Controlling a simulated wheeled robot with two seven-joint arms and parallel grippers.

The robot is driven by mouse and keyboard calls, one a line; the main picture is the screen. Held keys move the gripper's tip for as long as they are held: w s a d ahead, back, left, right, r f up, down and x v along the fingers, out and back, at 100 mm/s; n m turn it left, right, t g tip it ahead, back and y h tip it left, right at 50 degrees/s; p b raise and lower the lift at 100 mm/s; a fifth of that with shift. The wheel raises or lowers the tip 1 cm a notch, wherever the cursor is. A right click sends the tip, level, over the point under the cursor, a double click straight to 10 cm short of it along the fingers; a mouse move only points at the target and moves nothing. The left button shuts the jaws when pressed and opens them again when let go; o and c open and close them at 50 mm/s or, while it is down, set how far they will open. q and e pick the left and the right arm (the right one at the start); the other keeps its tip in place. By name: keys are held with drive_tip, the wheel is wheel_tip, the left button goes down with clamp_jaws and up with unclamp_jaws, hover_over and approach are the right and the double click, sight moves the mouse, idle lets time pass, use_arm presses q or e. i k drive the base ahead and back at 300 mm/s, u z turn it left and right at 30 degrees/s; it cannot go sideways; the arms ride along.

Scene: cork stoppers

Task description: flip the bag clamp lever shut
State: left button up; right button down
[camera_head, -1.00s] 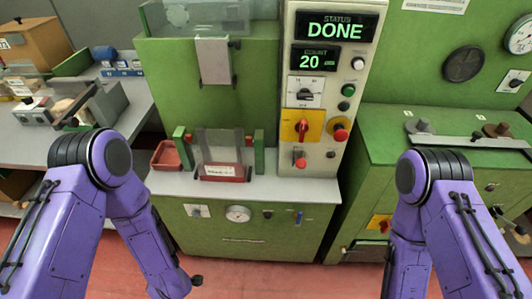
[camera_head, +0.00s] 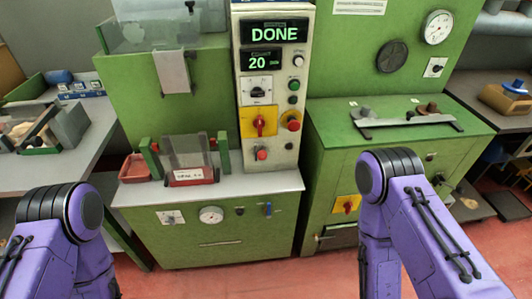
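A clear, greyish bag-like panel (camera_head: 187,152) stands between two green posts (camera_head: 150,158) on the grey ledge of the green machine. A red bar with a white label (camera_head: 193,177) runs along its bottom front. A small red-tipped lever or knob (camera_head: 262,154) sticks out low on the control panel, right of the posts. I cannot tell which part is the bag clamp lever or whether it is open or shut. My purple arms come in at the lower left and lower right, well in front of the machine. Both grippers are below the picture and hidden.
The control panel (camera_head: 279,80) reads DONE and 20. A red tray (camera_head: 134,168) sits left of the posts. A green cabinet (camera_head: 400,150) with a metal rail (camera_head: 408,123) stands right. A grey bench (camera_head: 85,135) is left. Red floor shows in front.

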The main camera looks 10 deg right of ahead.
sight(262, 155)
drive_tip(key=k, duration=0.4)
drive_tip(key=u, duration=0.4)
drive_tip(key=i, duration=1.25)
drive_tip(key=z, duration=0.55)
